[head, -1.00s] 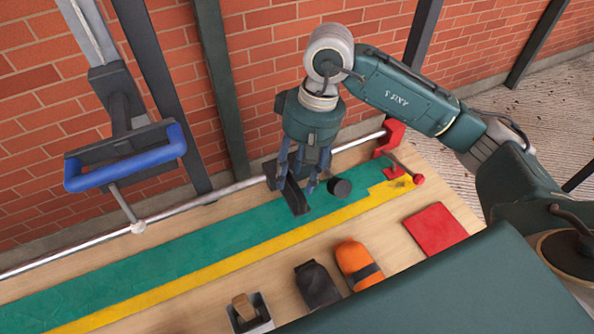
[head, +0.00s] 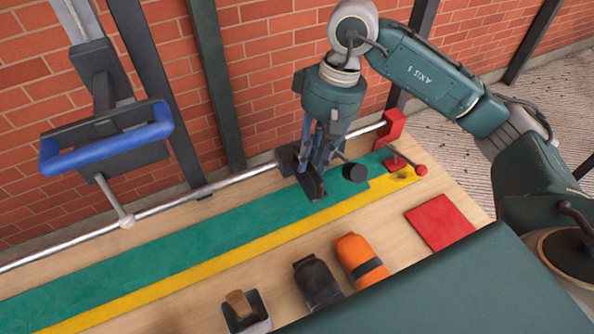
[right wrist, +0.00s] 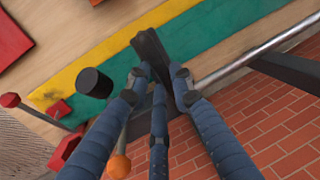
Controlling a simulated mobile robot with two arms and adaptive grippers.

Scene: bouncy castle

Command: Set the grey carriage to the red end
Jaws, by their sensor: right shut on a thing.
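The dark grey carriage (head: 311,188) sits on the metal rail, on its right part. It also shows in the right wrist view (right wrist: 150,48). A black round knob (head: 354,172) stands at its right; in the right wrist view it (right wrist: 95,83) is left of the fingers. My right gripper (head: 318,158) points down and is shut on the carriage; the fingers hide the exact contact. The red end (head: 394,128) is a red bracket at the rail's right end, with a gap between it and the carriage. My left gripper is not in view.
A green and yellow strip (head: 180,249) runs along the wooden table. Near its red end is a red-balled lever (head: 421,170). A red square (head: 440,222), orange pouch (head: 352,250), black pouch (head: 315,282) and small box (head: 262,325) lie in front. A blue handle (head: 105,150) is at left.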

